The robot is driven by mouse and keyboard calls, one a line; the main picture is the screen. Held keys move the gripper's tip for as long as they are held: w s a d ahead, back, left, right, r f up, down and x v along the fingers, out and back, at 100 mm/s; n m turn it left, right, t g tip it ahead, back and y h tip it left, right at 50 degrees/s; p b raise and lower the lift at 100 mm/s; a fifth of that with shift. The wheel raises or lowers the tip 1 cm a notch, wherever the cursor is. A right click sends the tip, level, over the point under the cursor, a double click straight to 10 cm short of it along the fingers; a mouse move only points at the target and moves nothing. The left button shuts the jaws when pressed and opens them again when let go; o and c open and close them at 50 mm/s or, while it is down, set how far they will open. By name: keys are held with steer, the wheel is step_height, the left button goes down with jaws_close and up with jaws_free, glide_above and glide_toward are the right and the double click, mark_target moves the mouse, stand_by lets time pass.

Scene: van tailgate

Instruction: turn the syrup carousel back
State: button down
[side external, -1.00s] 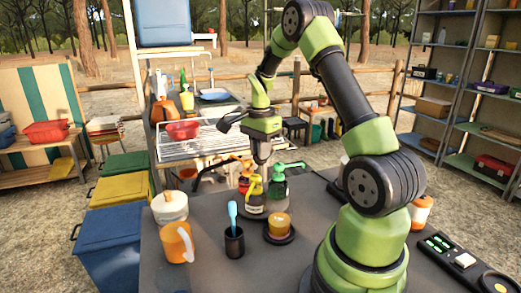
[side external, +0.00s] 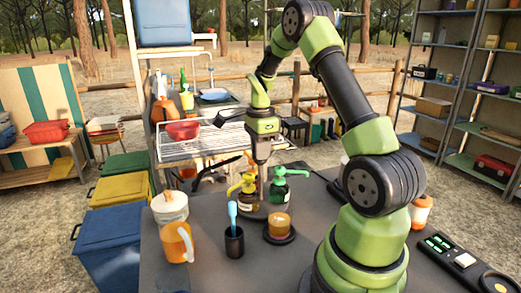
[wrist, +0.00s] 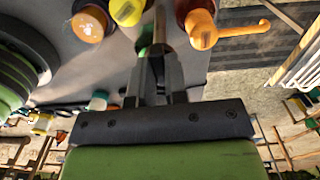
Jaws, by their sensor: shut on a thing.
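The syrup carousel (side external: 262,211) stands on the dark table, a round base bearing pump bottles. The yellow-pump bottle (side external: 248,190) is at its front left and the green-pump bottle (side external: 279,188) at its right. The orange-pump bottle shows in the wrist view (wrist: 198,28), with its spout pointing right; the side view hides most of it behind my gripper. My gripper (side external: 262,172) points down over the carousel's middle, between the bottles. Its fingers (wrist: 158,70) are shut on what looks like the carousel's central post (wrist: 160,20), which they largely cover.
An amber jar (side external: 279,223) on a black coaster, a black cup (side external: 234,242) with a blue spoon, and an orange jug (side external: 177,243) stand close in front and left. A wire rack (side external: 215,139) lies beyond the table.

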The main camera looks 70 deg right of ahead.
steer(key=c, duration=1.1)
jaws_free()
steer(key=shift+c, duration=0.2)
step_height(320, 180, up, 10)
